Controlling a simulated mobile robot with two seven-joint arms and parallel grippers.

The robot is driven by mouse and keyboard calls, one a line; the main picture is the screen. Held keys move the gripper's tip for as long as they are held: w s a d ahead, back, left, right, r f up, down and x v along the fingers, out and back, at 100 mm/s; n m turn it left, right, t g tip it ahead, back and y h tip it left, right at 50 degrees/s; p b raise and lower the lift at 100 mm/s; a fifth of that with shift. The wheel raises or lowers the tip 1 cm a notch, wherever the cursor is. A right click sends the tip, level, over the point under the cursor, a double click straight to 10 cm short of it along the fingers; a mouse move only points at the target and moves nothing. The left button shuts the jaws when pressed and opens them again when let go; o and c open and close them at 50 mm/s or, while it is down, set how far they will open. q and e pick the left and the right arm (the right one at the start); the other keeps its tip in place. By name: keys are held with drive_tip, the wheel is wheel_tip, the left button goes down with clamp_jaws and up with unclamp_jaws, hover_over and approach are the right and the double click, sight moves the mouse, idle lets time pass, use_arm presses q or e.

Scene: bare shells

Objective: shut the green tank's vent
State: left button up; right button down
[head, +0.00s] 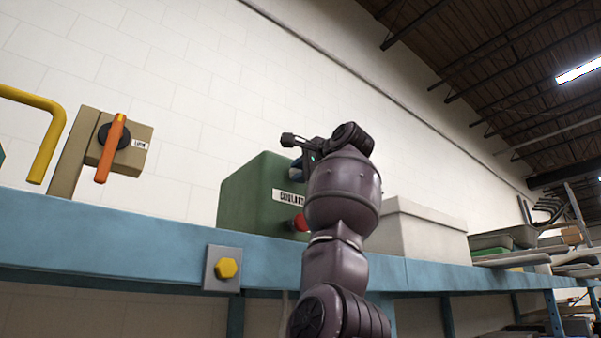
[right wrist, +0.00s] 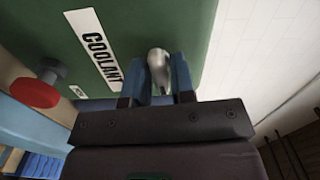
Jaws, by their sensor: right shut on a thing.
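The green tank (head: 250,195) stands on the blue shelf, its white label reading COOLANT in the right wrist view (right wrist: 205,30). A rounded silver metal piece (right wrist: 157,66), which looks like the vent's handle, sticks out from the tank beside the label. My right gripper (head: 300,160) is at the tank's upper right; in the right wrist view its blue fingers (right wrist: 165,78) are shut on the metal piece. My gripper and arm hide this piece in the head view. A red knob (head: 300,222) is lower on the tank's front. My left gripper is not in view.
The blue shelf (head: 120,240) bears a beige box with an orange lever (head: 110,150) and a yellow bent bar (head: 45,135) on the left. A yellow button (head: 227,268) is on the shelf's front. A pale bin (head: 425,235) stands close right of my arm.

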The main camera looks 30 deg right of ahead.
drive_tip(key=shift+n, duration=8.4)
drive_tip(key=c, duration=1.1)
unclamp_jaws()
drive_tip(key=shift+s, duration=0.1)
